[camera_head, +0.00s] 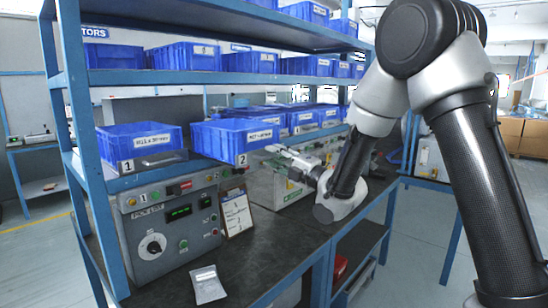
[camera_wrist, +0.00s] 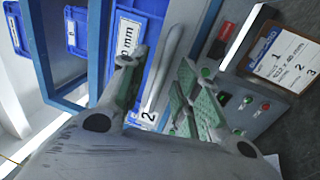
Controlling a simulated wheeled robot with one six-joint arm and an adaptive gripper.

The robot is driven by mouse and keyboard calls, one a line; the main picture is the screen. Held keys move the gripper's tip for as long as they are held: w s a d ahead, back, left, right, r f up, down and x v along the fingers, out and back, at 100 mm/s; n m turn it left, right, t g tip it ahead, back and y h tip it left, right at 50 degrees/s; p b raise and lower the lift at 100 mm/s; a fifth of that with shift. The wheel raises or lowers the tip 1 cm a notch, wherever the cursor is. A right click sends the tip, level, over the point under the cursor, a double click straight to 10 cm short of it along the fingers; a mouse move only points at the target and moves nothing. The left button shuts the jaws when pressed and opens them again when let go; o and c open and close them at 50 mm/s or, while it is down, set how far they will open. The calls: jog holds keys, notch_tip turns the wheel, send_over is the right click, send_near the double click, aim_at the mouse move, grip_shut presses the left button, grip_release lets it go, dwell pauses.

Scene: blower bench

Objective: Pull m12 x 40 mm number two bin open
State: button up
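The number two bin (camera_head: 222,139) is a blue open-topped bin on the shelf above the bench, right of the number one bin. Its front has a white label and a "2" tag (camera_head: 241,160). In the wrist view the bin's blue front (camera_wrist: 125,62) appears turned sideways, with part of the label and the "2" tag (camera_wrist: 148,117) showing. A pale grey bar (camera_wrist: 160,68), like a handle, runs along the front. My gripper (camera_head: 279,151) is at the bin's front right. In the wrist view its fingers (camera_wrist: 160,82) are apart, with the bar between them; contact is unclear.
The number one bin (camera_head: 140,136) stands to the left. A grey control box (camera_head: 165,228) and a clipboard (camera_head: 236,212) are below. A small packet (camera_head: 208,284) lies on the dark bench top (camera_head: 262,258). Blue shelf posts and upper bins surround the space.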

jog(key=v, duration=0.6)
jog(key=shift+s+d+f, duration=0.15)
jog(key=shift+s+d, duration=0.05)
